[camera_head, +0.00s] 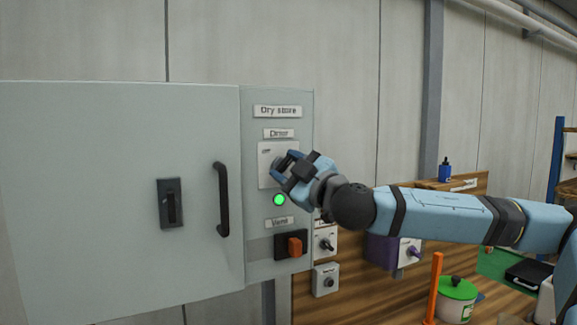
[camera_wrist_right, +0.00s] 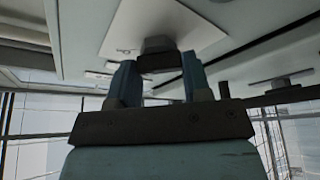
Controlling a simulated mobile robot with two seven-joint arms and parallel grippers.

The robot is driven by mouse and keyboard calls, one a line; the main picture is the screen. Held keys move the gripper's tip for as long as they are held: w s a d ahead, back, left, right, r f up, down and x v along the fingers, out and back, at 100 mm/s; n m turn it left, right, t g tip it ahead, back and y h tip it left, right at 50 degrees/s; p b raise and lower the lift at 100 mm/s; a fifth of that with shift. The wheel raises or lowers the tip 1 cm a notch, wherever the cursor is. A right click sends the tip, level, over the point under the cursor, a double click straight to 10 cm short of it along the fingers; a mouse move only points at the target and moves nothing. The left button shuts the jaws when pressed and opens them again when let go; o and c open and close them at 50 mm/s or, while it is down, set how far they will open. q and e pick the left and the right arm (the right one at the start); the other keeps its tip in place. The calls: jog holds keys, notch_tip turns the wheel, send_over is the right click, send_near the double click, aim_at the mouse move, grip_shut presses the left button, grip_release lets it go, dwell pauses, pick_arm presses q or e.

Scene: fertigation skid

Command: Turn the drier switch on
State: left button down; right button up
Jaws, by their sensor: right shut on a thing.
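The drier switch (camera_head: 266,173) is a pale plate under the label "Drier" (camera_head: 279,133) on the grey panel of the dry store cabinet. My right gripper (camera_head: 279,164) is at this plate and is shut on its dark knob. In the right wrist view the knob (camera_wrist_right: 157,45) sits between the two fingertips (camera_wrist_right: 158,66), in front of the pale plate. The fingers partly hide the knob, so its exact setting cannot be told. A green lamp (camera_head: 279,199) is lit just below the plate. My left gripper is not in view.
The cabinet door (camera_head: 110,200) has a black handle (camera_head: 222,199) left of the panel. Other knobs (camera_head: 326,244) and a green-lidded pot (camera_head: 457,290) are at the lower right.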

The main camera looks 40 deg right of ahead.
dwell(0.4)
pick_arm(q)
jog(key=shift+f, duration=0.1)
pick_arm(e)
jog(key=o, duration=0.9)
jog(key=shift+b+v, duration=0.8)
jog(key=shift+v, duration=0.5)
pick_arm(q)
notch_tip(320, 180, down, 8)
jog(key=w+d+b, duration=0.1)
jog(key=b, duration=0.9)
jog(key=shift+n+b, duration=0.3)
jog(key=shift+b, duration=0.05)
pick_arm(e)
jog(key=v, duration=1.1)
